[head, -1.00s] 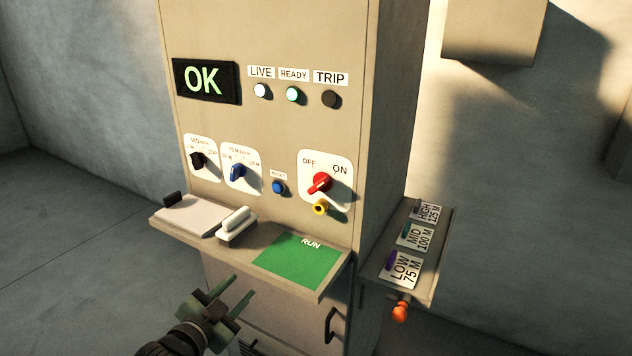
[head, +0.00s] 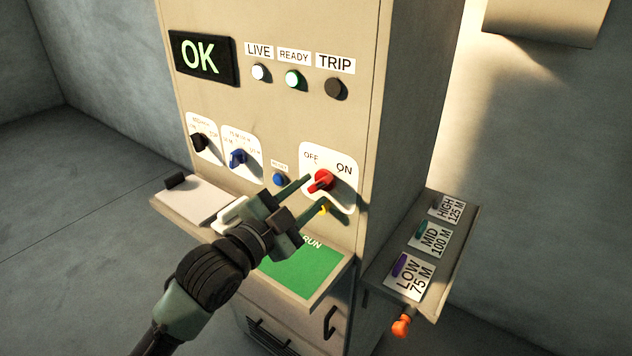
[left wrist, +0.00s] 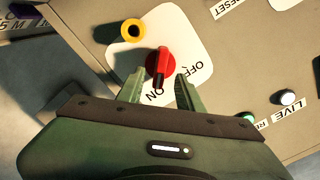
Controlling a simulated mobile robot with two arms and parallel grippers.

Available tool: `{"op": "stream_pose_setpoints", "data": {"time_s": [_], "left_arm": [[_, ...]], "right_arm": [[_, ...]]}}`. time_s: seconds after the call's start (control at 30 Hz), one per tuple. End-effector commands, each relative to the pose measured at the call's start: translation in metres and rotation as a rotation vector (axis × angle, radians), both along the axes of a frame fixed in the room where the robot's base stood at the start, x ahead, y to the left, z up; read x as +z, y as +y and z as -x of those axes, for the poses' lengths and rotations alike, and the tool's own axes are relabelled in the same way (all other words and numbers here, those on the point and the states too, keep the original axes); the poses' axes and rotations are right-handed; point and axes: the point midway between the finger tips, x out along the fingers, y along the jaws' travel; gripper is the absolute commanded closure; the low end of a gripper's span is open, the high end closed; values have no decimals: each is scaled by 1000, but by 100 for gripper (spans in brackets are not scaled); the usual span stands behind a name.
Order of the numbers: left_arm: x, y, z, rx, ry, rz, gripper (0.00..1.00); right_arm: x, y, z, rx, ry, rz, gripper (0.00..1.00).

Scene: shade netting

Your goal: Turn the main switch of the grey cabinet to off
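The red main switch (head: 323,179) sits on a white plate (head: 345,158) marked OFF and ON, on the front of the grey cabinet (head: 270,125). In the left wrist view the red switch (left wrist: 159,68) has its handle lined up towards the ON label. My left gripper (head: 315,193) is open in front of the switch. In the left wrist view its two fingers (left wrist: 158,90) stand on either side of the handle's near end, with gaps visible. Contact cannot be seen. My right gripper is not in view.
A yellow ring (left wrist: 132,30) sits just below the switch. A shelf with a green RUN area (head: 300,272) juts out under my left gripper. A blue button (head: 280,180) is left of the switch. A side shelf (head: 438,268) carries labelled tags. The display reads OK (head: 201,58).

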Motion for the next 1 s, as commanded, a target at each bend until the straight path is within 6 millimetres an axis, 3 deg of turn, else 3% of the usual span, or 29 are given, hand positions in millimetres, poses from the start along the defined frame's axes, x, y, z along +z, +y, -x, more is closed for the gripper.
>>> {"op": "stream_pose_setpoints", "data": {"time_s": [0.2,0.5,0.63,1.0], "left_arm": [[1,-13,-18,1,0,1,64],[0,-14,-20,1,0,1,64],[0,-14,-20,1,0,1,100],[1,-14,-20,1,17,23,100]], "right_arm": [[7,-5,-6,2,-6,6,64],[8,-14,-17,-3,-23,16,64],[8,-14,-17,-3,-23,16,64],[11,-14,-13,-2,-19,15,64]]}}
